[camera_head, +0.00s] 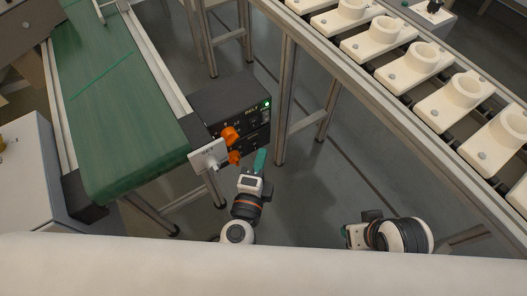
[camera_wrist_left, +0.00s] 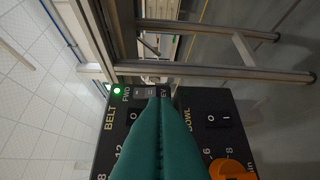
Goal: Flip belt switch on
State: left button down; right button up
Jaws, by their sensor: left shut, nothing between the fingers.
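The black control box (camera_head: 232,100) stands beside the green conveyor belt, with a lit green lamp (camera_head: 267,104) near its BELT label. In the left wrist view, the belt switch (camera_wrist_left: 133,115) shows its O side; the rest is hidden behind my fingers. The lamp glows there too (camera_wrist_left: 117,91), beside a small FWD/REV switch (camera_wrist_left: 146,92). My left gripper (camera_head: 261,158) is shut and empty, its teal fingers close in front of the panel; whether they touch it I cannot tell. My right gripper (camera_head: 347,232) hangs at lower right, away from the box; its jaw state is unclear.
The bowl switch (camera_wrist_left: 219,120) sits right of my fingers, above an orange knob (camera_wrist_left: 232,169). Orange knobs (camera_head: 229,135) and a small white plate (camera_head: 208,154) stick out near the conveyor's end (camera_head: 130,150). A rail of white sockets (camera_head: 415,62) runs along the right.

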pick_arm(q)
jog(key=s+a+b, duration=0.1)
jog(key=s, duration=0.6)
jog(key=shift+a+f, duration=0.2)
jog(key=shift+f, duration=0.15)
